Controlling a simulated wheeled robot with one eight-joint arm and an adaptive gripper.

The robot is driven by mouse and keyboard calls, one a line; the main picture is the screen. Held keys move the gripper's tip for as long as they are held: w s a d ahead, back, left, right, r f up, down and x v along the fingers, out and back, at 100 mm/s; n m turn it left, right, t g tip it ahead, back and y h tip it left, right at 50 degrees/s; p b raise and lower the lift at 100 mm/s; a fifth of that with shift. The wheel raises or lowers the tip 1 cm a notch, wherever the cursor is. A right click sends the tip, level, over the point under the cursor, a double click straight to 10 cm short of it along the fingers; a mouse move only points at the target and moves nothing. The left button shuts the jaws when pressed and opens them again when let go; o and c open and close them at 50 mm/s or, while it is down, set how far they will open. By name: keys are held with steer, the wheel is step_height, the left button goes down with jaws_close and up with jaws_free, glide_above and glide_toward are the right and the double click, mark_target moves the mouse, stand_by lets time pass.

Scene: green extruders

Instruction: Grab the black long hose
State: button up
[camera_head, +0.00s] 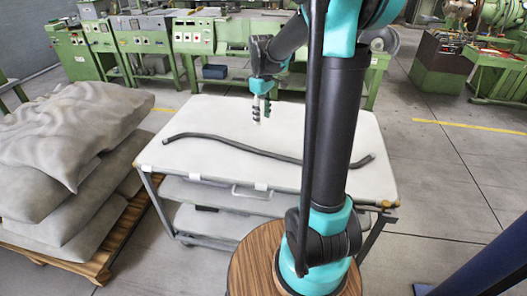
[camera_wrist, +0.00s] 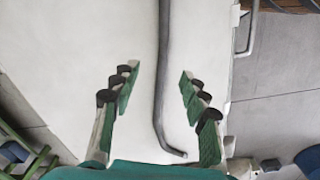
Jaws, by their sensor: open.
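A long black hose (camera_head: 232,144) lies in a gentle wave across the white top of a cart (camera_head: 300,125) in the head view. Part of it is hidden behind my arm, and its right end shows near the cart's right side. My gripper (camera_head: 262,112) points down above the cart top, behind the hose in the picture. In the wrist view the hose (camera_wrist: 163,75) runs from the top edge down between the two fingers of my gripper (camera_wrist: 160,88), with its bent end near the palm. The fingers are open, apart from the hose, and hold nothing.
Stacked grey sacks (camera_head: 65,150) on a wooden pallet (camera_head: 110,240) stand close to the cart's left. Green machines (camera_head: 145,40) line the back. A dark blue post (camera_head: 485,265) is at the lower right.

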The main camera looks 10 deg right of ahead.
glide_above(262, 151)
steer(key=f, duration=1)
steer(key=shift+w+d+f, duration=0.1)
steer(key=shift+w+d, duration=0.05)
steer(key=shift+w, duration=0.25)
steer(key=shift+s+a+f, duration=0.1)
steer(key=shift+s+f, duration=0.05)
steer(key=shift+f, duration=1.25)
steer(key=shift+s+a+f, duration=0.1)
steer(key=shift+s+f, duration=0.05)
steer(key=shift+f, duration=1.25)
jaws_close()
